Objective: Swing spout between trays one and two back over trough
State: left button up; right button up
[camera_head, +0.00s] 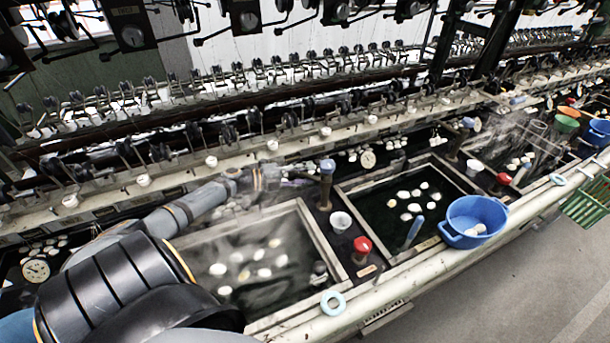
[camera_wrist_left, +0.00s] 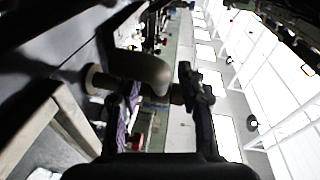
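The spout between the trays is a brown post with a blue-grey knob (camera_head: 327,166), standing at the back between tray one (camera_head: 300,222) and tray two (camera_head: 345,200). Both trays hold dark water with several white cocoons. My left arm reaches over tray one, and its gripper (camera_head: 297,179) is just left of the post. In the left wrist view, the left gripper (camera_wrist_left: 155,103) has its two fingers well apart. The rounded spout part (camera_wrist_left: 140,68) shows in front of and partly between them; I cannot tell whether they touch it. My right gripper is not in view.
A red knob (camera_head: 362,245) and a white cup (camera_head: 341,221) stand between the trays. A blue basin (camera_head: 473,218) sits on the front edge beside tray two. Reeling machinery runs along the back. Floor is clear at lower right.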

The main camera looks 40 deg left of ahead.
pick_arm(q)
jog(key=shift+s+a, duration=0.1)
jog(key=shift+s, duration=0.1)
jog(key=v, duration=0.7)
